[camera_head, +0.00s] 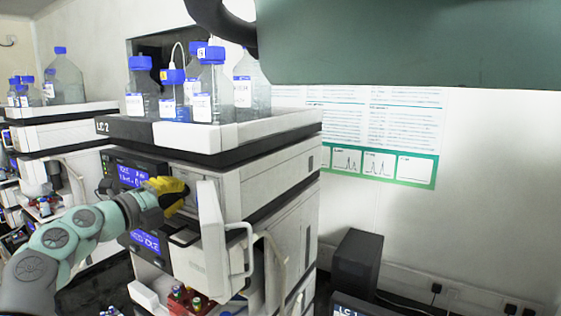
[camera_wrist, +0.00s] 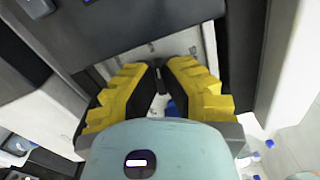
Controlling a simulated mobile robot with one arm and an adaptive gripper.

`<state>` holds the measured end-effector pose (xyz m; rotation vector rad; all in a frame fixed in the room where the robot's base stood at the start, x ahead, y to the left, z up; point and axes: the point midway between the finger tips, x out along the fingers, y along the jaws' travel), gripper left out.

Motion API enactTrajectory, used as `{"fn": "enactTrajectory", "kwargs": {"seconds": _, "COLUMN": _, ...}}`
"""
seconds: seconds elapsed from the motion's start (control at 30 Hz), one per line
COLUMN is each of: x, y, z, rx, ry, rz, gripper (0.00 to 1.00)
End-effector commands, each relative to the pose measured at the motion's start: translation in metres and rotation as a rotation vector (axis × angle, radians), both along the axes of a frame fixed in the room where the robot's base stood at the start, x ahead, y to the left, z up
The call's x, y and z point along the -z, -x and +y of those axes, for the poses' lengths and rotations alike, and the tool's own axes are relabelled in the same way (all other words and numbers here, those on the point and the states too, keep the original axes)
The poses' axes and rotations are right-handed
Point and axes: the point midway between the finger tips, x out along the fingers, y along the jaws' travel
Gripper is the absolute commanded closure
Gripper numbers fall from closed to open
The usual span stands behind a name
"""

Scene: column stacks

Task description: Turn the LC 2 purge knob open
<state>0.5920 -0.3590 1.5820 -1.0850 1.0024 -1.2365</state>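The LC 2 stack (camera_head: 240,175) stands in the middle of the head view, its name on the left of the top tray's front edge. My gripper (camera_head: 180,192), with yellow fingers, reaches in from the left to the front of this stack. In the wrist view my gripper (camera_wrist: 160,68) has its fingertips close together in front of a light grey panel (camera_wrist: 150,52) with small dark marks. A small pale piece shows in the narrow gap between the fingers; I cannot tell if it is the purge knob or if the fingers touch it. The head view does not show the knob clearly.
A white door (camera_head: 212,240) with a handle stands open just right of my gripper. Blue-capped bottles (camera_head: 212,90) stand in the top tray. Small vials (camera_head: 180,295) sit below. A lit display (camera_head: 131,177) is left of the gripper. Another stack (camera_head: 65,130) stands further left.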

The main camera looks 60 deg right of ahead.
Motion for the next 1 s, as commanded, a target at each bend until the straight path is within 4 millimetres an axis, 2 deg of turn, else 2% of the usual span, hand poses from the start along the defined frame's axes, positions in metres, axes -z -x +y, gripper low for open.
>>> {"fn": "enactTrajectory", "kwargs": {"seconds": 0.4, "x": 0.0002, "y": 0.0006, "z": -0.0026, "rx": 0.000, "ry": 0.014, "rz": 0.183, "gripper": 1.00}}
{"fn": "enactTrajectory", "kwargs": {"seconds": 0.97, "x": 0.0011, "y": 0.0010, "z": -0.0021, "rx": 0.002, "ry": 0.017, "rz": 0.209, "gripper": 1.00}}
{"fn": "enactTrajectory", "kwargs": {"seconds": 1.0, "x": 0.0012, "y": 0.0010, "z": -0.0021, "rx": 0.002, "ry": 0.017, "rz": 0.208, "gripper": 0.87}}
